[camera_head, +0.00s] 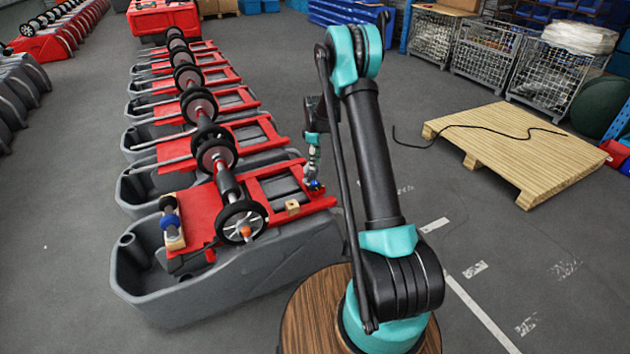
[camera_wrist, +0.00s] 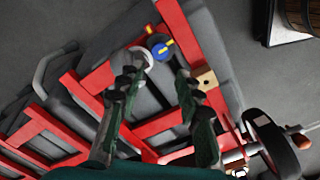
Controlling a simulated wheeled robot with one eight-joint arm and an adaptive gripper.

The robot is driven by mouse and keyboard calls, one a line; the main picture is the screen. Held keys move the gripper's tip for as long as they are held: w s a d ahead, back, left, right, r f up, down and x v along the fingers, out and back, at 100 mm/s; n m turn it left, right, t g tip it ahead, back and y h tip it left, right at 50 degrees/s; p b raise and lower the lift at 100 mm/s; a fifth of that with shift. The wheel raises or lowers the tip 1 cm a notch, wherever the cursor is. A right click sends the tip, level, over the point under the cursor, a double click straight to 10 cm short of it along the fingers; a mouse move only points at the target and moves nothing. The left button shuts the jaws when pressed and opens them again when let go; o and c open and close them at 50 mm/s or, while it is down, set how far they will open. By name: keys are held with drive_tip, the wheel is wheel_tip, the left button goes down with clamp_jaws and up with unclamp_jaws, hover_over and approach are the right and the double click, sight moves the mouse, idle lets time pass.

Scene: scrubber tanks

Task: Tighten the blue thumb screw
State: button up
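The blue thumb screw (camera_wrist: 160,46), with yellow marks on it, sits on the red frame of the nearest tank. It shows as a small blue spot in the head view (camera_head: 316,186), partly covered by my gripper (camera_head: 313,178). In the wrist view my gripper (camera_wrist: 159,70) has its two dark green fingers spread, with nothing between them. The screw appears just beyond the fingertips; whether a finger touches it I cannot tell. A pale round part (camera_wrist: 143,58) is beside the screw, partly behind the left finger.
A small wooden block (camera_head: 292,207) with a hole lies on the red frame near the screw. A black-wheeled axle (camera_head: 240,222) runs along the frame. A blue round part (camera_head: 169,221) is at the frame's left. A wooden pallet (camera_head: 520,150) lies on open floor at right.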

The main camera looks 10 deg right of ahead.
sight(315, 182)
wheel_tip(315, 182, down, 10)
drive_tip(key=shift+f, duration=0.15)
drive_tip(key=shift+c, duration=0.4)
clamp_jaws()
